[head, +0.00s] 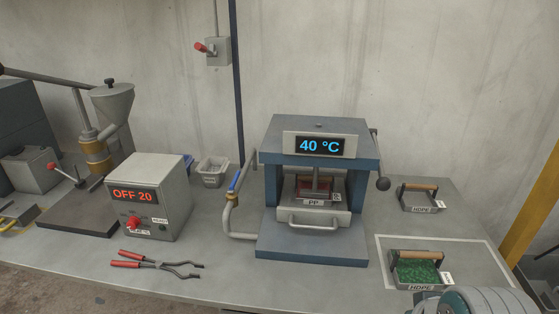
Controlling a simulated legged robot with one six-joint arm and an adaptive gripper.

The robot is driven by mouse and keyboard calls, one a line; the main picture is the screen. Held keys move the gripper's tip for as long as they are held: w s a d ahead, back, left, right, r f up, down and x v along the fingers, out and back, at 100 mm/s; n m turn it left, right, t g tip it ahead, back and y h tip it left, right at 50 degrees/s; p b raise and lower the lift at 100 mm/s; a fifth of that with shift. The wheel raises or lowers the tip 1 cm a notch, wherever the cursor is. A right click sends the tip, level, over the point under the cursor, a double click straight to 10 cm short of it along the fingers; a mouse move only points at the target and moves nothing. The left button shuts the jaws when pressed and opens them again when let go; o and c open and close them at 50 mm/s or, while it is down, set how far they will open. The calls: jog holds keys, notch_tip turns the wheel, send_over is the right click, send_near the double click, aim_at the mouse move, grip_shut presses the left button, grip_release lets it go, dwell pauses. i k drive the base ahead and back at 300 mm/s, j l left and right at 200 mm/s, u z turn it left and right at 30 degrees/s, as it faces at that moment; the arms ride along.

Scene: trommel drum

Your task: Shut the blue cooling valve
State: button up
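The blue cooling valve lever (236,181) sits on a grey pipe (233,224) with a brass fitting, on the left side of a blue press (312,254). The lever looks roughly in line with the upper pipe, but it is small in the picture. The press display (320,146) reads 40 °C. A tray marked PP sits inside the press. A rounded grey part at the bottom right edge seems to be my arm. My gripper's fingers do not show.
Left of the valve stand a control box (150,195) reading OFF 20 and a small grey bin (212,172). Red-handled tongs (155,263) lie in front of the box. The bench is clear between tongs and press.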

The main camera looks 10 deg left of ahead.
aim_at(232, 190)
jog(key=i+j, duration=0.1)
jog(key=j, duration=0.4)
jog(key=i+j, duration=0.1)
jog(key=j, duration=0.45)
jog(key=i+j, duration=0.1)
jog(key=j, duration=0.4)
jog(key=i+j, duration=0.1)
jog(key=j, duration=0.4)
